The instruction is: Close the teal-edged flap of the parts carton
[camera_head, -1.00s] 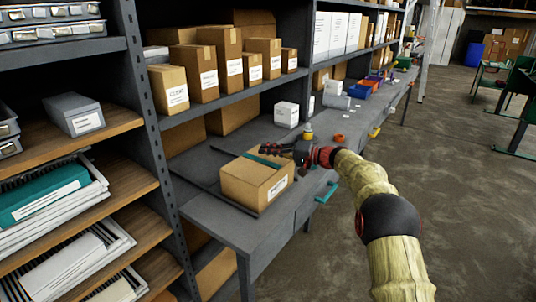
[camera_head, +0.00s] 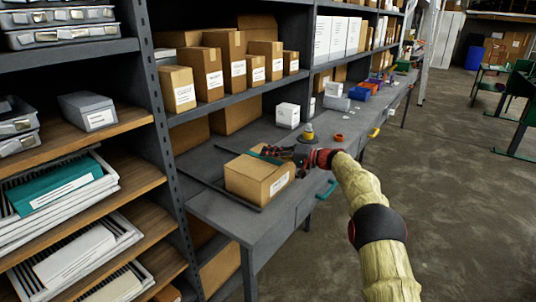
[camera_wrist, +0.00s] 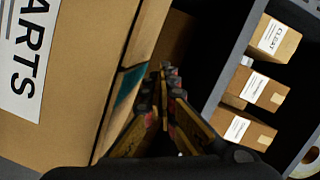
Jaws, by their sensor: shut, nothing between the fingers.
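The parts carton (camera_head: 256,184) is a brown box with a white label, standing on the grey bench. Its teal edge strip (camera_head: 263,158) lies along the carton's top, and a bit of teal also shows in the wrist view (camera_wrist: 128,86) beside the fingers. My gripper (camera_head: 275,152) is shut and empty at the top far-right edge of the carton. In the wrist view my gripper (camera_wrist: 163,75) points along the carton's top, next to the carton's labelled side (camera_wrist: 70,70). Whether the fingers touch the flap, I cannot tell.
A dark raised edging on the bench (camera_head: 215,185) runs around the carton. A yellow-capped item (camera_head: 308,134), an orange ring (camera_head: 339,138) and white boxes (camera_head: 288,115) stand beyond. Shelved cartons (camera_head: 222,62) are behind. A teal handle (camera_head: 327,189) sticks out at the bench front.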

